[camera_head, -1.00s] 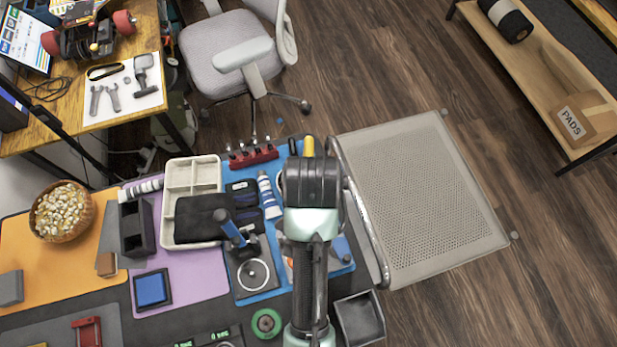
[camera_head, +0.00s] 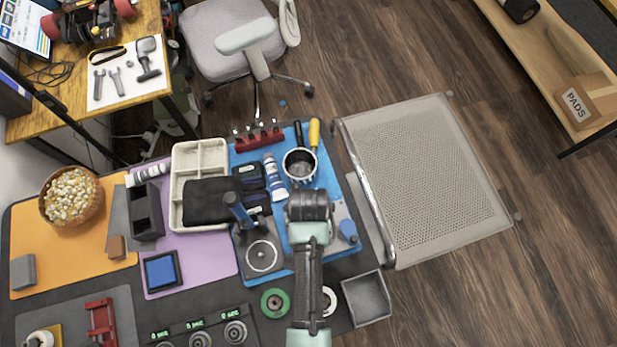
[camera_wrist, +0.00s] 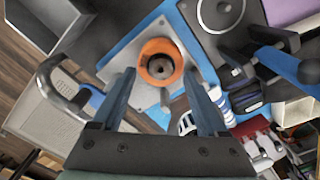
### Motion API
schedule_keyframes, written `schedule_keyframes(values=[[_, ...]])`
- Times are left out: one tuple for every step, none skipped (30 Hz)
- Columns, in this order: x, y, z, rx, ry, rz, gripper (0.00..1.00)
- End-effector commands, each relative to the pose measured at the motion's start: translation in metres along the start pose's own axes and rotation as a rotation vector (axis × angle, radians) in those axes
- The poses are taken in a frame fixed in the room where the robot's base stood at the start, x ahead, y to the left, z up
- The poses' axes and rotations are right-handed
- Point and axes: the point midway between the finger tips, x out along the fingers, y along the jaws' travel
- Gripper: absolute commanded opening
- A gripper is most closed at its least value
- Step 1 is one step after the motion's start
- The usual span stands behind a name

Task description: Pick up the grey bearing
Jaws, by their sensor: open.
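My gripper (camera_wrist: 159,84) is open in the wrist view, with its two blue-grey fingers spread and nothing between the tips. An orange ring-shaped part (camera_wrist: 147,50) on a light grey plate (camera_wrist: 118,66) shows ahead of the fingertips. A dark grey round piece (camera_wrist: 160,68) sits in its centre. It may be the grey bearing, but I cannot tell for certain. Several small grey round parts sit by the counter displays (camera_head: 199,340) at the front edge.
A green wheel (camera_head: 274,302), a white ring (camera_head: 329,299) and a grey open bin (camera_head: 366,298) are near my arm. A perforated cart (camera_head: 425,180) adjoins the bench's right side.

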Motion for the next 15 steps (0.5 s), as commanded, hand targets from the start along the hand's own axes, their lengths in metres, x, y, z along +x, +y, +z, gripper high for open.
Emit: schedule_keyframes(values=[[0.006,0.000,0.001,-0.001,-0.002,0.001,0.76],[0.011,0.000,0.001,-0.001,-0.002,0.001,0.76],[0.015,0.000,0.000,-0.001,-0.001,0.000,0.76],[0.017,0.000,0.001,-0.001,-0.001,0.001,0.76],[0.019,0.000,0.000,-0.001,0.000,0.000,0.76],[0.021,0.000,0.000,-0.001,0.001,0.000,0.76],[0.022,0.000,0.000,-0.001,0.001,0.000,0.76],[0.023,0.000,0.000,-0.001,0.001,0.000,0.76],[0.023,0.000,0.000,-0.001,0.001,0.000,0.76],[0.024,0.000,0.000,-0.001,0.001,0.000,0.76],[0.024,0.000,0.000,-0.001,0.001,0.000,0.76],[0.024,0.000,0.000,-0.001,0.001,0.000,0.76],[0.024,0.000,0.000,-0.001,0.001,0.000,0.76],[0.024,0.000,0.000,-0.001,0.001,0.000,0.76],[0.024,0.000,0.001,-0.001,0.001,0.000,0.69]])
